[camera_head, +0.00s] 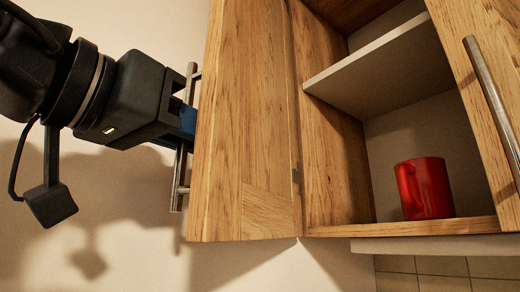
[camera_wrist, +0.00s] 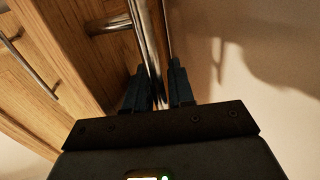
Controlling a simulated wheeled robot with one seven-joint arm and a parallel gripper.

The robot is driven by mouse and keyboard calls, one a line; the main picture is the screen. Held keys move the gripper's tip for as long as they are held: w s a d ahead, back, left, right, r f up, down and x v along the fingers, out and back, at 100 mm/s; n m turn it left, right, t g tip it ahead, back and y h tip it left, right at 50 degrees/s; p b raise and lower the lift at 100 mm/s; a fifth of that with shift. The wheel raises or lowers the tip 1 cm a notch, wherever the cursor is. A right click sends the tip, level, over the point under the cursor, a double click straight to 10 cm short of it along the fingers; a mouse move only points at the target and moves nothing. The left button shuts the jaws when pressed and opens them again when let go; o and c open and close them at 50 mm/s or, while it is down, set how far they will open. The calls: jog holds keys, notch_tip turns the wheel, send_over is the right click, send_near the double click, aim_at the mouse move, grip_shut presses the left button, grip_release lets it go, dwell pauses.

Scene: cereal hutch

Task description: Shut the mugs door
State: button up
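The wooden mugs door (camera_head: 240,130) stands swung open on the left side of the cupboard, hinged at the cupboard's left wall. Its steel bar handle (camera_head: 178,180) is on the door's outer face near the free edge. My gripper (camera_head: 187,120) reaches in from the left and is at the handle's middle, hiding that part of it. In the wrist view, the handle (camera_wrist: 148,40) runs between the two dark fingertips, which sit close on both sides of it; the gripper looks shut on it. A red mug (camera_head: 425,188) stands on the cupboard floor.
The cupboard has a pale inner shelf (camera_head: 380,70). A second wooden door (camera_head: 475,30) with a steel handle (camera_head: 490,90) is at the right. Plain wall lies left of the open door, and tiles (camera_head: 430,275) show below the cupboard.

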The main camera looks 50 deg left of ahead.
aim_at(250, 125)
grip_shut()
jog(key=shift+w+d+n+g+y+b, duration=0.1)
jog(key=shift+w+d+n+y+b, duration=0.25)
jog(key=shift+d, duration=0.65)
jog(key=shift+w+d+n+g+y+b, duration=0.1)
jog(key=shift+w+d+n+y+b, duration=0.25)
jog(key=shift+d, duration=0.7)
jog(key=shift+w+d+n+g+y+b, duration=0.15)
jog(key=shift+w+d+y, duration=0.35)
jog(key=shift+d, duration=0.5)
grip_release()
jog(key=shift+b+v, duration=1.1)
jog(key=shift+v, duration=2.8)
